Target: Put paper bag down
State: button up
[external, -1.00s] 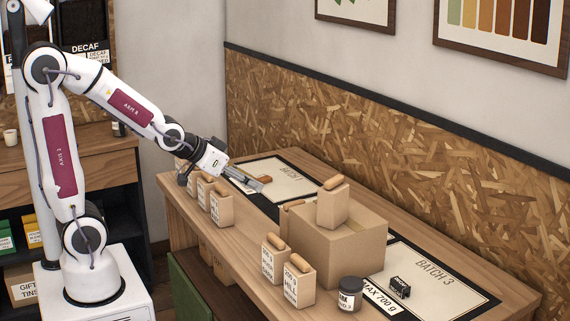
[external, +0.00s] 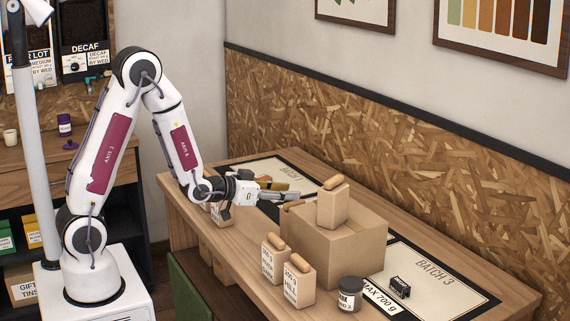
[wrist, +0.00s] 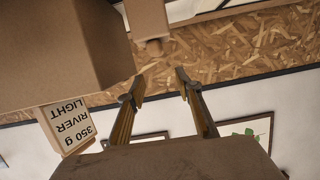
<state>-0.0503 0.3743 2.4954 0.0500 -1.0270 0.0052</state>
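Several kraft paper bags with rolled tops are in view. Another bag (wrist: 148,18) is beyond my fingertips. Its top also shows behind the carton in the external view (external: 291,204). My gripper (external: 297,191) points right, just left of the carton. Its fingers (wrist: 160,82) are apart, with nothing visible between the tips. A brown surface hides the finger bases.
Two bags (external: 299,283) (external: 273,258) and a dark jar (external: 350,294) stand at the front. Another bag (external: 222,214) is partly hidden under my wrist. The OSB wall (external: 400,170) bounds the back.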

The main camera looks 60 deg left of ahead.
aim_at(284, 205)
jog(key=shift+w+a+f+t, duration=0.1)
jog(key=shift+w+f+t, duration=0.1)
jog(key=shift+f+t, duration=0.3)
jog(key=shift+w+f+t, duration=0.2)
jog(key=shift+f, duration=0.5)
jog(key=shift+f+t, duration=0.5)
jog(key=shift+f, duration=0.15)
jog(key=shift+s+a+f+t, duration=0.1)
jog(key=shift+s+f+t, duration=0.2)
jog(key=shift+f+t, duration=0.1)
jog(key=shift+w, duration=0.15)
jog(key=shift+w, duration=1.15)
jog(key=shift+w, duration=0.15)
jog(key=shift+w, duration=2.45)
